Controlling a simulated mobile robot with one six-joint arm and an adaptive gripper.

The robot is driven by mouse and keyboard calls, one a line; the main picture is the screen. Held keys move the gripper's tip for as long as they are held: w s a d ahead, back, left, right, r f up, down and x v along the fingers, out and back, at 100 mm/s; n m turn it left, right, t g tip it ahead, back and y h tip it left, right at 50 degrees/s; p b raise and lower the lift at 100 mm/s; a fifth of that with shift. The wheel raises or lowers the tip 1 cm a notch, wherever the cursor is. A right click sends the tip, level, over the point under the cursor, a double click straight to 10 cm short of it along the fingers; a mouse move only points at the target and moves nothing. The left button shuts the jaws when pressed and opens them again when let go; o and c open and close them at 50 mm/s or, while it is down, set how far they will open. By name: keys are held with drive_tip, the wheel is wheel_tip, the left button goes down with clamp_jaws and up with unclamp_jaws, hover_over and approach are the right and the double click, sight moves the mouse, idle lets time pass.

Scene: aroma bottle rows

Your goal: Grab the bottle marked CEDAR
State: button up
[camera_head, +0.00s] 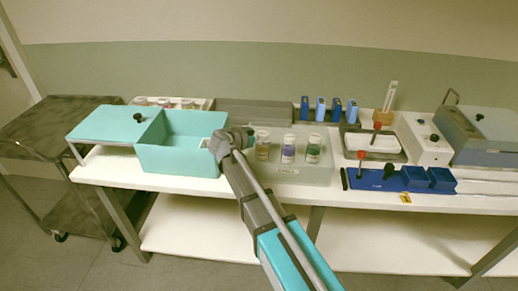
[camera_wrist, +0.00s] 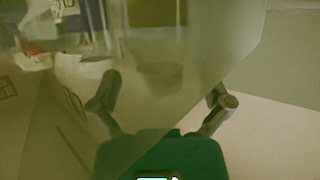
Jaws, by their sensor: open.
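Three small bottles stand in a row in a clear bin on the table in the head view: one with a yellow-brown label (camera_head: 262,146), one with a purple label (camera_head: 288,149) and one with a green label (camera_head: 313,149). I cannot read their names, so I cannot tell which is CEDAR. The end of my arm is left of the row, by the teal bin. My gripper (camera_wrist: 165,88) shows in the wrist view with its two fingers apart and no bottle clearly between them. A pale see-through surface blurs that view.
The open teal bin (camera_head: 181,172) stands left of the bottles. A white rack of jars (camera_head: 172,103) is behind it. Blue boxes (camera_head: 320,109) stand at the back. A tray (camera_head: 373,146) and a blue holder (camera_head: 402,181) stand at the right.

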drive_tip(key=shift+c, duration=0.3)
clamp_jaws()
idle(0.4)
drive_tip(key=shift+r, duration=0.15)
drive_tip(key=shift+r+p, duration=0.9)
drive_tip(key=shift+p, duration=0.15)
drive_tip(key=s+a+r+p, duration=0.5)
drive_tip(key=s+r+p, duration=0.6)
drive_tip(key=s, duration=0.1)
drive_tip(key=shift+s+a, duration=0.4)
